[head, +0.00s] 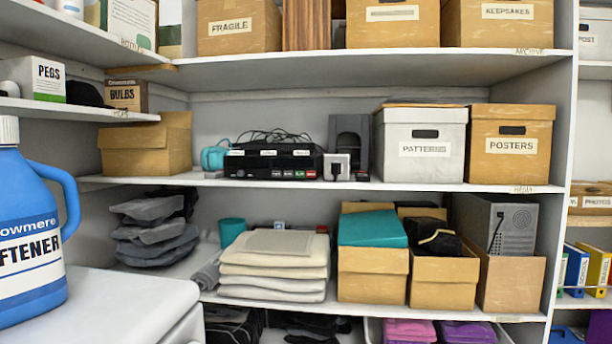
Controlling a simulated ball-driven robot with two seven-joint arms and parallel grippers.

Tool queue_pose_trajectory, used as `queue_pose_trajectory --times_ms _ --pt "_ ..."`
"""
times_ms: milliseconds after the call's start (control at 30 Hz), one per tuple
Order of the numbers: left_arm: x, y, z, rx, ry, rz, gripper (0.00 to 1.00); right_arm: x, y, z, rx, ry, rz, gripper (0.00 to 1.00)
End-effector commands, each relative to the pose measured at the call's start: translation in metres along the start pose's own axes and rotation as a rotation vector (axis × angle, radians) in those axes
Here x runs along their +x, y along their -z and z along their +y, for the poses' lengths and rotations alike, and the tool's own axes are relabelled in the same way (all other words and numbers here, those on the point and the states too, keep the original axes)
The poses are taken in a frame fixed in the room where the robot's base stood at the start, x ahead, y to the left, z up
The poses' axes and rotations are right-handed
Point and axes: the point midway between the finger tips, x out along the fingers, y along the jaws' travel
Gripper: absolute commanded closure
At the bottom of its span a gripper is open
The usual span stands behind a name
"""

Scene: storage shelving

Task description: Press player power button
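The player (250,166) appears to be the black box on the middle shelf, left of centre. Its front has white labels along the upper part. Small green and red buttons (298,174) show at the lower right of its front. They are too small to tell which is the power button. Dark cables (272,137) lie on top of the player. Neither of my grippers is in view.
A turquoise item (213,158) is left of the player. A small white-and-black box (337,167) and a dark upright stand (349,137) are to its right. Patterns (424,168) and Posters (510,168) boxes stand further right. A blue softener jug (28,270) is in the left foreground.

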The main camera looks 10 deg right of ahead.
Motion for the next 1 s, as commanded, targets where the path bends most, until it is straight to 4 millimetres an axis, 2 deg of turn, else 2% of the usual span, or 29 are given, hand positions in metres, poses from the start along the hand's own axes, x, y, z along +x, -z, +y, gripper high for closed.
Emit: queue_pose_trajectory --times_ms 467,500,600,1000 --pt "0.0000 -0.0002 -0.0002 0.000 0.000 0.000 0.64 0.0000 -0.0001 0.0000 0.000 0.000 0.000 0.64" --pt "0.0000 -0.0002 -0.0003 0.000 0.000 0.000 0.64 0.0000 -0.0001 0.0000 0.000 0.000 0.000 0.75" --pt "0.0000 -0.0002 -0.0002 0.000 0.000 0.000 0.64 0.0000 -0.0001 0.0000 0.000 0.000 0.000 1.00" --pt "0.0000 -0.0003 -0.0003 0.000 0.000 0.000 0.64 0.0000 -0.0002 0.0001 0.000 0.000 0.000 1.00"
